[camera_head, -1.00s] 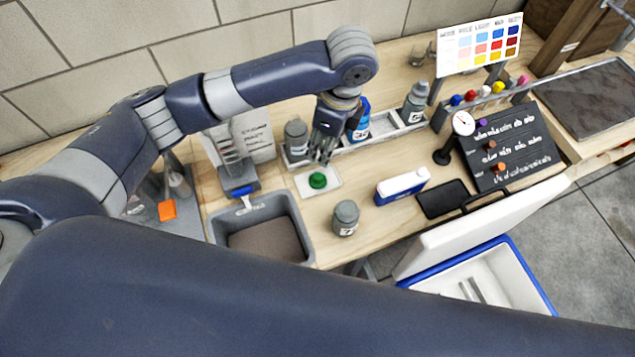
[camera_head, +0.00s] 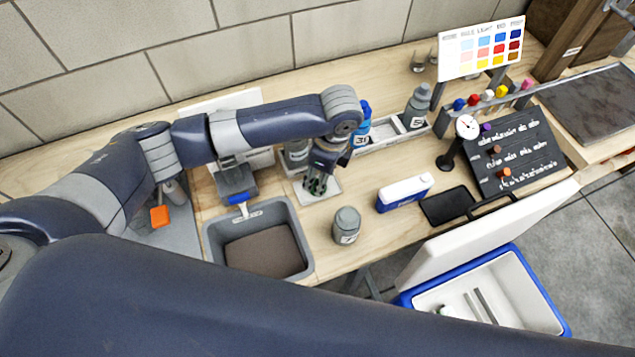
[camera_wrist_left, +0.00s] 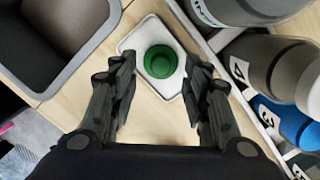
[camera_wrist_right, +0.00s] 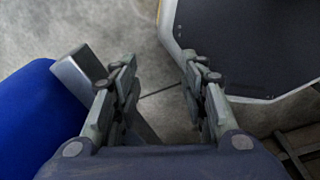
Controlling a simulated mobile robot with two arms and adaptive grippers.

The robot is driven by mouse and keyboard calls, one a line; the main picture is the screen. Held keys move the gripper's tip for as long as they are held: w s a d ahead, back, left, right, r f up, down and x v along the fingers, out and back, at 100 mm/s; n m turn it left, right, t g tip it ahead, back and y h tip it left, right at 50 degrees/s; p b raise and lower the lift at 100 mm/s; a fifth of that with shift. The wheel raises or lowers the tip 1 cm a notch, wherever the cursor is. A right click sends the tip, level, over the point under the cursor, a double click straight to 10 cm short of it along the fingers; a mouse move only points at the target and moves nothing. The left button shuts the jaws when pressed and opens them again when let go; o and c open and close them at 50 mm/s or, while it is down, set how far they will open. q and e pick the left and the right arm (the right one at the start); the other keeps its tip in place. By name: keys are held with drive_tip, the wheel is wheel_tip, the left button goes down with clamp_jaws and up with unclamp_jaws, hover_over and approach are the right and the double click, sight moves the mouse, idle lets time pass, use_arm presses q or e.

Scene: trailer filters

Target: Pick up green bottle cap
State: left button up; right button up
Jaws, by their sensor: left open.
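The green bottle cap (camera_wrist_left: 160,62) lies on a small white tray (camera_wrist_left: 136,41) in the left wrist view. My left gripper (camera_wrist_left: 160,78) is open, with its two fingers to either side of the cap and apart from it. In the head view my left gripper (camera_head: 316,187) is over the white tray (camera_head: 331,190) and mostly hides the cap. My right gripper (camera_wrist_right: 160,75) is open and empty in the right wrist view, over the floor, far from the cap. It does not show in the head view.
A grey basin (camera_head: 213,240) is left of the small tray. A grey jar (camera_head: 346,226) and a white-and-blue carton (camera_head: 404,192) stand to the right. Behind it a rack holds grey bottles (camera_head: 415,108) and a blue bottle (camera_head: 361,126). An open cooler (camera_head: 540,290) is at lower right.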

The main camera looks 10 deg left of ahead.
use_arm(q)
drive_tip(key=f, duration=0.3)
drive_tip(key=shift+a+f, duration=0.1)
drive_tip(key=shift+a, duration=0.15)
drive_tip(key=shift+c, duration=0.6)
drive_tip(key=c, duration=0.7)
